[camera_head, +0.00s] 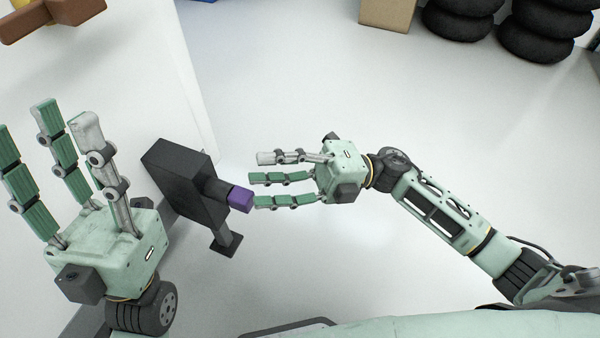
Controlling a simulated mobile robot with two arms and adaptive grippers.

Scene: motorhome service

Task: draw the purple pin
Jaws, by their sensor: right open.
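The purple pin (241,200) shows as a short purple block at the end of a dark stub on the right side of a dark grey box-shaped housing (182,180). My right gripper (262,180) is open, its fingers pointing left toward the housing. Its lowest fingertip is very close to the purple end; I cannot tell whether they touch. Nothing is between its fingers that I can see. My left gripper (62,125) is at the left, fingers pointing up and spread apart, open and empty. The pin's inner part is hidden in the housing.
A dark foot (227,244) extends below the housing. A white panel (160,70) rises behind it. Stacked black tyres (545,30) and a cardboard box (388,12) stand at the back. A brown object (50,15) is at top left. The pale floor on the right is clear.

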